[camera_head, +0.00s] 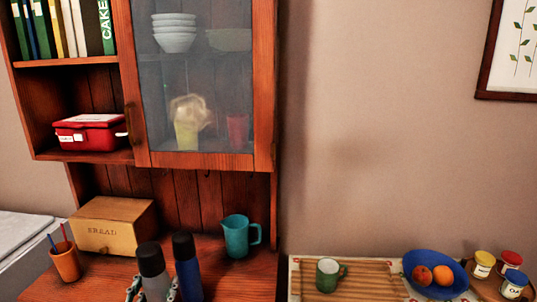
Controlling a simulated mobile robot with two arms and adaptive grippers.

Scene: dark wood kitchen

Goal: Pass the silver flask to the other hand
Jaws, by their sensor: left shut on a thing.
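The silver flask (157,288) has a black cap and stands upright at the bottom edge of the head view. Its lower part is cut off by the frame. My left gripper (153,292) is shut on the flask, with a finger showing on each side of its body. I cannot tell whether the flask's base touches the counter. My right gripper is not in view.
A blue flask (188,277) with a black cap shows just right of the silver one. A teal jug (236,238), a bread box (112,226) and an orange cup (66,262) stand around on the wooden counter. A tray (375,268) with a green mug (327,275) lies at right.

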